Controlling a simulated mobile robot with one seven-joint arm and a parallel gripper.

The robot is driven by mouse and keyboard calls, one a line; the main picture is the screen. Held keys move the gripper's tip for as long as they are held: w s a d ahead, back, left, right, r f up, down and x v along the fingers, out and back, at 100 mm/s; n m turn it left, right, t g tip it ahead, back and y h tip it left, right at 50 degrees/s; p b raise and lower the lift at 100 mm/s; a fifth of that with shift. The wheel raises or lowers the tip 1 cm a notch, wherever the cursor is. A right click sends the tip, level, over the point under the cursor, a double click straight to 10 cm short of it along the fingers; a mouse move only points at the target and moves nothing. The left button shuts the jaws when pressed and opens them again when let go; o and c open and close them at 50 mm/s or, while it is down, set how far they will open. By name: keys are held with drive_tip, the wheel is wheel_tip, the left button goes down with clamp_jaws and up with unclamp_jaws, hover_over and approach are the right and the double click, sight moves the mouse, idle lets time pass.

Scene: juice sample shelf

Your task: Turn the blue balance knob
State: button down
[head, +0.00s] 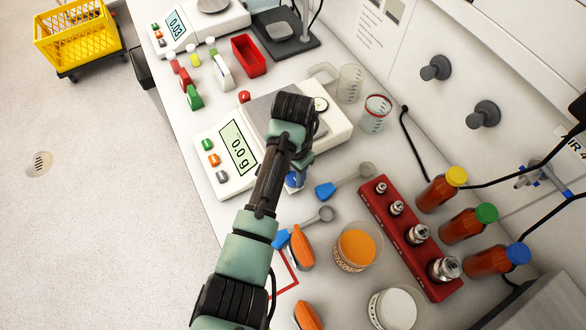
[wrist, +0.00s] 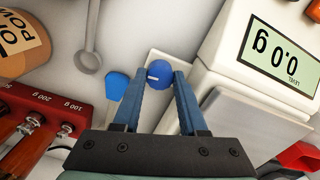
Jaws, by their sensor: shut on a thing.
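The blue balance knob (wrist: 161,75) is round with a white mark on its face, and sits at the side of the white balance. In the wrist view my gripper (wrist: 163,80) has its two blue fingers on either side of the knob, shut on it. In the head view the knob (head: 294,181) shows just below my gripper, partly hidden by it. The white balance (head: 325,140) has a grey pan and a display (head: 239,148) reading 0.0 g. My arm covers part of the balance in the head view.
Blue-handled scoops (head: 345,182) lie close to the knob. A red weight rack (head: 405,236), capped juice bottles (head: 441,190) and a dish of orange powder (head: 357,246) stand to the right. Glass beakers (head: 375,114) stand behind the balance. A second balance (head: 188,27) is farther back.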

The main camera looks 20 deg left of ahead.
drive_tip(key=shift+w+m+p, duration=0.1)
drive_tip(key=shift+m+p, duration=0.5)
drive_tip(key=shift+m, duration=1.3)
drive_tip(key=shift+c, duration=2.2)
unclamp_jaws()
wheel_tip(320, 180, up, 13)
drive_tip(key=p, duration=0.1)
